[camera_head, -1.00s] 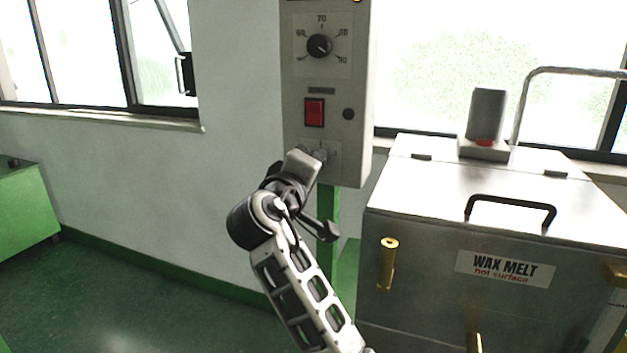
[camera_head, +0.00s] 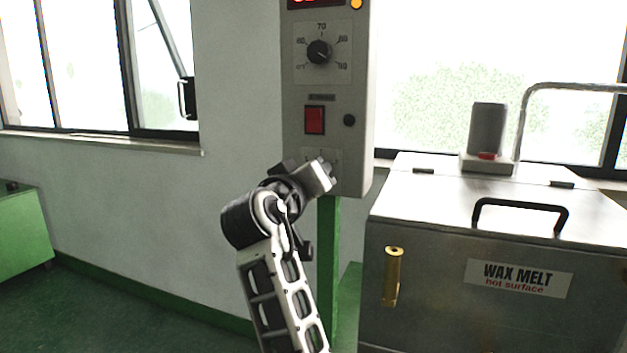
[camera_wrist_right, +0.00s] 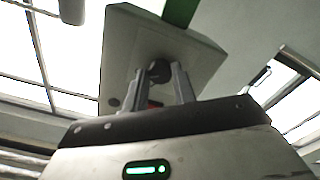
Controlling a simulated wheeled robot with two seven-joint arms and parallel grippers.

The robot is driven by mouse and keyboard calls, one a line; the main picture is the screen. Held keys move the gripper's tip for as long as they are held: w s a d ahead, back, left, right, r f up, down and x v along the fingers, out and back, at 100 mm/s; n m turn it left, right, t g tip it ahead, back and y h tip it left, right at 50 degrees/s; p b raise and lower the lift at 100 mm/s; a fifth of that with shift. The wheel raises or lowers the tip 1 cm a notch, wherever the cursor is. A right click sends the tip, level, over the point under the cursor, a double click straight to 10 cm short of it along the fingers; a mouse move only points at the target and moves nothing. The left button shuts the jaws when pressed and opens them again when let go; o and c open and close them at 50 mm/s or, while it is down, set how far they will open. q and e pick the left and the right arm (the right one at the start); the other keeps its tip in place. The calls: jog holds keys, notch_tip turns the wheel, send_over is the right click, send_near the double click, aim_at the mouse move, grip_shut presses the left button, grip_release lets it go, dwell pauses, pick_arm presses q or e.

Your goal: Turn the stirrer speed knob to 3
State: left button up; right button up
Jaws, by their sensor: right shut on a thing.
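The grey control panel (camera_head: 360,140) stands upright in the middle of the head view. The stirrer speed knob is hidden behind my right gripper (camera_head: 324,172) at the panel's lower part; only a bit of its dial plate shows. In the right wrist view the dark round knob (camera_wrist_right: 159,71) sits between the two fingers of my right gripper (camera_wrist_right: 161,75), which is shut on it. The knob's pointer and numbers cannot be read. My left gripper is not in view.
Above on the panel are the temperature dial (camera_head: 319,52), a red switch (camera_head: 315,120) and a small black button (camera_head: 349,120).

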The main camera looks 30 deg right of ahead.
dwell(0.3)
jog(key=o, duration=1)
jog(key=b+v, duration=0.1)
jog(key=v, duration=1.5)
